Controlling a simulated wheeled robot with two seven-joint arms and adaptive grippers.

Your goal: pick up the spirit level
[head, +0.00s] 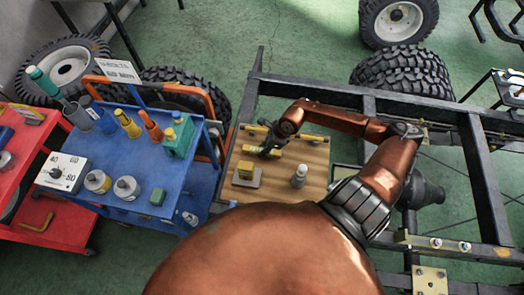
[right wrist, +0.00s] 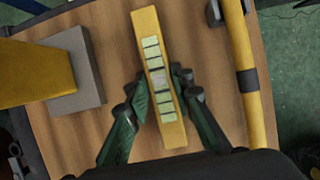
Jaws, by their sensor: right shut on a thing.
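The spirit level, a yellow bar with a row of pale green windows, shows in the middle of the right wrist view (right wrist: 173,132). In the head view it is a small yellow bar (head: 258,151) over the wooden board (head: 275,183). My right gripper (head: 267,150) reaches down onto it. In the right wrist view its green-black fingers (right wrist: 163,84) lie on both sides of the bar near its middle, shut on it. I cannot tell whether the bar touches the board. My left gripper is not in view.
A yellow block (head: 246,166) on a grey plate stands left of the level. A yellow bar with dark bands (right wrist: 241,50) lies to its right. A white bottle (head: 299,176) stands on the board. A blue cart (head: 130,165) is at left; the dark chassis frame (head: 300,86) surrounds the board.

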